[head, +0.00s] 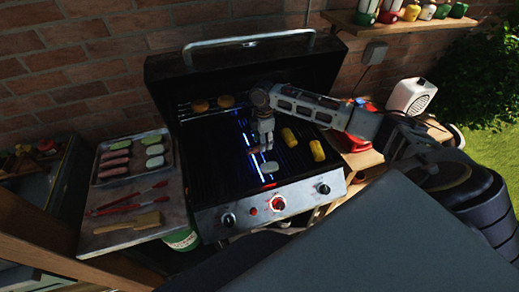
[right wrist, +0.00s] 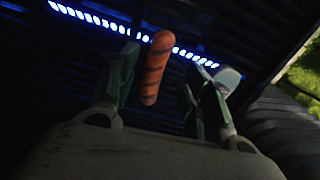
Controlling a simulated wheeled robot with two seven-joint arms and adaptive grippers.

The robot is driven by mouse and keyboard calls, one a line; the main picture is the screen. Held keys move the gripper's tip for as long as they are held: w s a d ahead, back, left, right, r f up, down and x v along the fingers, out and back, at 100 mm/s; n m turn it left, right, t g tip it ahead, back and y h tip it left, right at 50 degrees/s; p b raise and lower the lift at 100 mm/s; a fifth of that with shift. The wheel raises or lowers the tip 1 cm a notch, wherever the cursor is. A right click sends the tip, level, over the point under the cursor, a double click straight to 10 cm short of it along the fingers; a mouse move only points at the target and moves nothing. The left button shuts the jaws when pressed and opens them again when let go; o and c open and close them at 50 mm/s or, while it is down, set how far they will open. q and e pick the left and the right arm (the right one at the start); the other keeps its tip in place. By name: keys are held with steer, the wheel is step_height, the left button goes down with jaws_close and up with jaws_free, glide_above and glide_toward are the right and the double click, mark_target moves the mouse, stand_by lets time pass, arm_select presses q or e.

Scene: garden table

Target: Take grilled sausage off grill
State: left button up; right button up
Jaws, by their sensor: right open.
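The open grill (head: 223,185) stands in the middle of the head view with its lid raised. A grilled sausage (right wrist: 156,68), orange with dark stripes, lies on the grate in the right wrist view. In the head view the sausage is small and mostly hidden by my gripper. My right gripper (right wrist: 165,85) is open, with the sausage between and beyond its two fingers; I cannot tell whether they touch it. The right gripper also shows over the grate in the head view (head: 261,148). My left gripper is not in view.
Two corn cobs (head: 289,138) (head: 317,150) and a pale slice (head: 269,167) lie on the grate. Buns (head: 200,106) sit on the upper rack. A tray (head: 103,183) of sausages and slices, red tongs (head: 128,199) and a brush (head: 130,222) are on the left side shelf (head: 100,240).

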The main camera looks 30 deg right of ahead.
steer(key=shift+f, duration=1.7)
jaws_close()
steer(key=shift+r, duration=0.15)
steer(key=shift+w+r, duration=0.1)
steer(key=shift+r, duration=1.05)
steer(key=shift+a+r, duration=0.35)
steer(key=shift+r, duration=0.1)
steer(key=w+a+b, duration=0.1)
steer(key=a, duration=0.4)
steer(key=w+a+b, duration=0.1)
steer(key=a, duration=0.5)
steer(key=w+a+b, duration=0.1)
steer(key=w+a, duration=0.1)
steer(key=a, duration=0.3)
steer(key=shift+a, duration=0.35)
